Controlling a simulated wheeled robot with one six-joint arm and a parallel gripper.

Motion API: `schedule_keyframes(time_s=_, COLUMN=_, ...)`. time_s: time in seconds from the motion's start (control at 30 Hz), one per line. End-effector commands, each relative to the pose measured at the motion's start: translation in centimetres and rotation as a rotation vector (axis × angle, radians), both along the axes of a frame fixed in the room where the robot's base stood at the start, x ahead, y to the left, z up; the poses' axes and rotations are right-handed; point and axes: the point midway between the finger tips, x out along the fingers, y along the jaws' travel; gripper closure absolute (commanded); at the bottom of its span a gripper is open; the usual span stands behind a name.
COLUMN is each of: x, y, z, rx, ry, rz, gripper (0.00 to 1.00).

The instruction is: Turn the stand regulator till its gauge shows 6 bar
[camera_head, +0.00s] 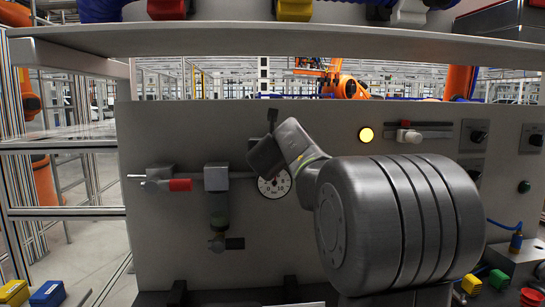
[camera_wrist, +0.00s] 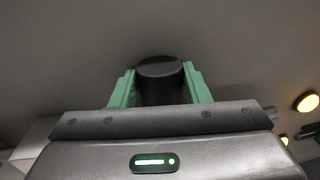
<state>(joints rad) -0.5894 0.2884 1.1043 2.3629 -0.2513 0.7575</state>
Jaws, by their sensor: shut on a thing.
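The black regulator knob (camera_wrist: 160,72) is round and sits between the two green fingers of my gripper (camera_wrist: 159,92) in the wrist view. The fingers are shut on its sides. In the head view my wrist hides most of the regulator on the grey panel. The white gauge (camera_head: 274,187) shows just below my wrist, its upper part and right edge partly covered. A few of its numbers show at the bottom, but I cannot read where its needle points.
A valve with a red handle (camera_head: 180,185) and a filter bowl (camera_head: 219,207) are on the panel to the left. A lit yellow lamp (camera_head: 366,134), a slider (camera_head: 408,136) and black switches (camera_head: 473,138) are to the right. A shelf (camera_head: 250,40) runs above.

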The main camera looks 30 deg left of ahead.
Motion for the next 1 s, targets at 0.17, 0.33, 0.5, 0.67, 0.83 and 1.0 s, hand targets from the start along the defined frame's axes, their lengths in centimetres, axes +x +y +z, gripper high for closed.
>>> schedule_keyframes(time_s=0.17, x=-0.16, y=0.26, z=-0.55, rx=0.0, ry=-0.001, rz=-0.057, gripper=0.81)
schedule_keyframes(time_s=0.33, x=-0.22, y=0.17, z=-0.27, rx=0.004, ry=-0.001, rz=-0.108, gripper=0.81)
schedule_keyframes(time_s=0.5, x=-0.23, y=0.07, z=-0.04, rx=0.006, ry=0.0, rz=-0.125, gripper=0.81)
schedule_keyframes(time_s=0.67, x=-0.21, y=0.06, z=-0.03, rx=0.006, ry=0.001, rz=-0.126, gripper=0.81)
schedule_keyframes(time_s=0.83, x=-0.22, y=0.05, z=-0.05, rx=0.006, ry=0.001, rz=-0.125, gripper=0.4)
schedule_keyframes(time_s=1.0, x=-0.21, y=0.04, z=0.0, rx=0.006, ry=0.001, rz=-0.125, gripper=0.36)
